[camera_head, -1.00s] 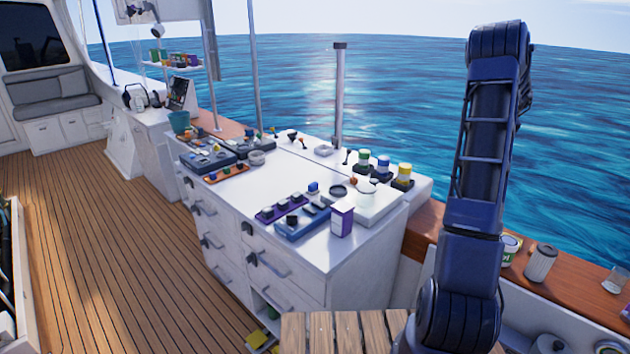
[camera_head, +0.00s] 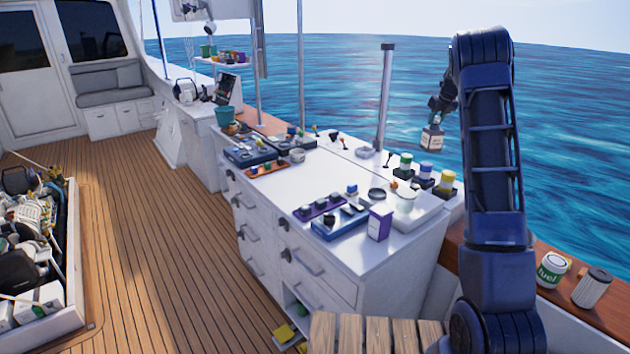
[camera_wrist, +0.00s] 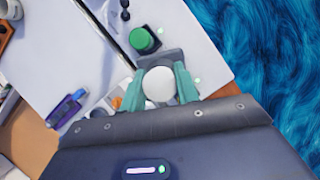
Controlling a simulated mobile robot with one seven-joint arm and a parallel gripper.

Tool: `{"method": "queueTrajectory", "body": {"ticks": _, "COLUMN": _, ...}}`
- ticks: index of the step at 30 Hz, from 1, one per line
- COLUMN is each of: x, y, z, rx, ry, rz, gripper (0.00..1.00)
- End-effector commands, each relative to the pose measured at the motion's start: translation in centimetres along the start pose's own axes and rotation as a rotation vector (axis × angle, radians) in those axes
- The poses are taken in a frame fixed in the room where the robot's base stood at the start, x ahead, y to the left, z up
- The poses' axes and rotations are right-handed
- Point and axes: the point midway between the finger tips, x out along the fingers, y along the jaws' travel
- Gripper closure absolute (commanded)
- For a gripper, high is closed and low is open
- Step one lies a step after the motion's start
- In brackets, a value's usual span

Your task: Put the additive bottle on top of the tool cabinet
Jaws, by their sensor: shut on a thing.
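The additive bottle (camera_head: 432,138), dark with a pale label, hangs upright from my gripper (camera_head: 437,108) in the head view, in the air in front of the sea and above the back right of the cabinet. In the wrist view its round white cap (camera_wrist: 159,85) sits between the two teal fingers of my gripper (camera_wrist: 160,83), which are shut on it. The tool cabinet (camera_head: 332,222) is white with drawers, and its top is partly covered with small items. My arm blocks part of the right side of the head view.
Green-, blue- and yellow-lidded jars (camera_head: 425,170) stand at the cabinet's back right. A purple-and-white box (camera_head: 380,222) and a blue tray (camera_head: 340,222) are near its front right. The middle of the top is bare.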

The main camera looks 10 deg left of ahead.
Motion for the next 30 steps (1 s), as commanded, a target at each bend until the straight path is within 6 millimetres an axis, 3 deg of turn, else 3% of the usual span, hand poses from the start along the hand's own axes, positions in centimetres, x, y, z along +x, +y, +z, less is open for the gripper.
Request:
{"method": "queueTrajectory", "body": {"ticks": 1, "x": 0.2, "y": 2.3, "z": 1.1, "rx": -0.028, "ry": 0.0, "rz": 0.011, "gripper": 1.0}}
{"method": "queueTrajectory", "body": {"ticks": 9, "x": 0.8, "y": 13.3, "z": 5.6, "rx": -0.158, "ry": 0.0, "rz": 0.065, "gripper": 1.0}}
{"method": "queueTrajectory", "body": {"ticks": 21, "x": 0.6, "y": 30.2, "z": 9.4, "rx": -0.343, "ry": 0.002, "rz": 0.14, "gripper": 1.0}}
{"method": "queueTrajectory", "body": {"ticks": 27, "x": 0.2, "y": 36.1, "z": 10.0, "rx": -0.407, "ry": 0.004, "rz": 0.166, "gripper": 1.0}}
{"method": "queueTrajectory", "body": {"ticks": 30, "x": 0.1, "y": 37.7, "z": 10.1, "rx": -0.425, "ry": 0.004, "rz": 0.173, "gripper": 1.0}}
